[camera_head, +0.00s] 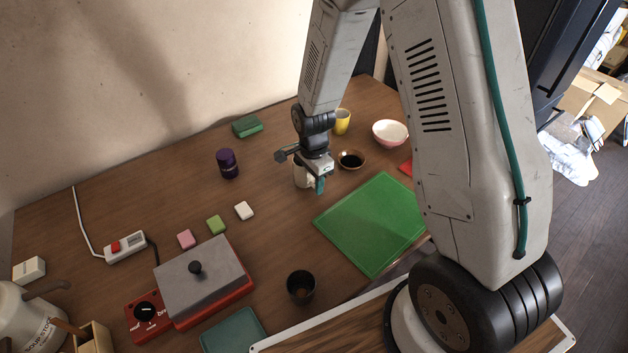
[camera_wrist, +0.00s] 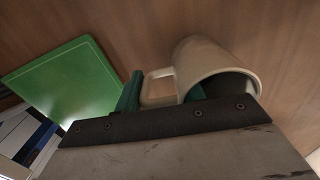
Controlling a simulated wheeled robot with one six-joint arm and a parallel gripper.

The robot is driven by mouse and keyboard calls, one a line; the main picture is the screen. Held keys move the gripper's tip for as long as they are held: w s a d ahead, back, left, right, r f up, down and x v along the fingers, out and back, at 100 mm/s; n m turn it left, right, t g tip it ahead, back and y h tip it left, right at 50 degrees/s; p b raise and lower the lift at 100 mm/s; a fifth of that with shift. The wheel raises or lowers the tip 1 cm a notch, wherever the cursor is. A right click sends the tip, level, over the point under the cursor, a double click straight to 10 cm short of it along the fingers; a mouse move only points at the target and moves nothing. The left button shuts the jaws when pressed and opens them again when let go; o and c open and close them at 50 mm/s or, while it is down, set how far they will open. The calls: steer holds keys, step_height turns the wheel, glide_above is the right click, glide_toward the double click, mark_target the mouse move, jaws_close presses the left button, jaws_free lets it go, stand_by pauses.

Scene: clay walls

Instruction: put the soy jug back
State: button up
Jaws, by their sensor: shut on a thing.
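A cream jug (camera_head: 302,176), which I take to be the soy jug, is at my gripper (camera_head: 314,180) near the middle of the table. In the wrist view the jug (camera_wrist: 198,62) shows a dark inside and its handle (camera_wrist: 155,90) lies between the green fingers of my gripper (camera_wrist: 162,95). The gripper is shut on the jug. Whether the jug touches the table is hard to tell. A small brown dish of dark liquid (camera_head: 351,159) stands just right of it.
A green board (camera_head: 375,222) lies to the front right, also in the wrist view (camera_wrist: 65,82). A yellow cup (camera_head: 342,122) and a pink-white bowl (camera_head: 390,133) stand behind. A purple jar (camera_head: 227,163) and a grey-lidded red box (camera_head: 203,282) are left. A dark cup (camera_head: 300,286) stands in front.

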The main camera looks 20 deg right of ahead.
steer(key=shift+f, duration=0.45)
steer(key=shift+f, duration=0.1)
steer(key=o, duration=1.3)
steer(key=shift+c, duration=0.2)
step_height(320, 180, up, 12)
steer(key=shift+r, duration=0.2)
steer(key=s+d+r+n, duration=0.1)
steer(key=s+r+n, duration=0.7)
steer(key=s, duration=0.5)
steer(key=s+d+r+n+t, duration=0.1)
steer(key=s+r+n, duration=0.7)
steer(key=s+r, duration=0.5)
steer(key=shift+s, duration=0.25)
